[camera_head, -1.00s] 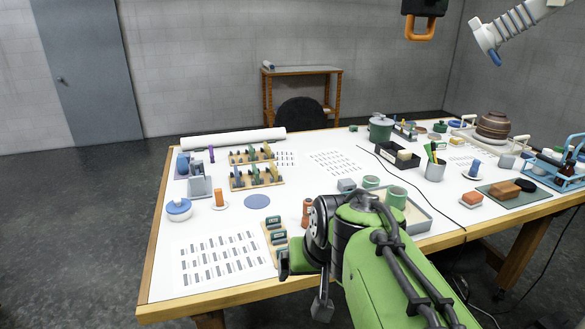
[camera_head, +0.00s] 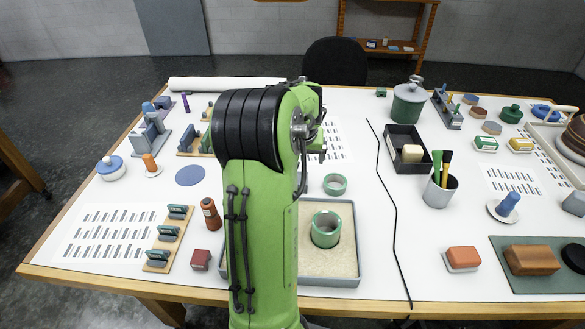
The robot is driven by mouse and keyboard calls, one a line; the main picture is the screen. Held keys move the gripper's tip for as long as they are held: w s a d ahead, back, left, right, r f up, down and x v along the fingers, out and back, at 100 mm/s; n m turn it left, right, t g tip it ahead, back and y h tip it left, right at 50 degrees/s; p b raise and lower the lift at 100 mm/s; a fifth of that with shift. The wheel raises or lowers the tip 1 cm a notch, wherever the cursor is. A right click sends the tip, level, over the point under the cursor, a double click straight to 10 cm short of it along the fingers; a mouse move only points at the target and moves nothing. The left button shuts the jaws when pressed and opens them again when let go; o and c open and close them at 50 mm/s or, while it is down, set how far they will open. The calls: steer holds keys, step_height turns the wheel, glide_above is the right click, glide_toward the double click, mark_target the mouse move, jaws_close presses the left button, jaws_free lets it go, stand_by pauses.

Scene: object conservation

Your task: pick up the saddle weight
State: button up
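I cannot tell for sure which thing is the saddle weight. Small weight-like things on the table include a dark red block (camera_head: 200,260) near the front left, an orange block on a pale pad (camera_head: 463,257) at the front right, and a brown block (camera_head: 531,260) on a dark green mat. My green arm rises through the middle of the view and hides part of the table. My gripper is hidden or too unclear to make out beyond the arm, so its fingers and any hold do not show.
A grey tray (camera_head: 352,278) with a green ring-shaped jar (camera_head: 326,229) stands right of my arm. A wooden rack (camera_head: 168,240) holds dark green pieces. A black box (camera_head: 408,150), a cup of tools (camera_head: 439,190) and a black cable (camera_head: 388,190) lie to the right. White tabletop is free around the cable.

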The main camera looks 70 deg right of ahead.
glide_toward(300, 178)
steer(key=x, duration=0.5)
steer(key=shift+f, duration=0.3)
steer(key=x, duration=0.4)
steer(key=shift+w+d+f, duration=0.25)
steer(key=shift+w, duration=0.05)
steer(key=shift+a, duration=0.1)
steer(key=shift+r, duration=0.1)
steer(key=shift+c, duration=1.2)
steer(key=c, duration=1.1)
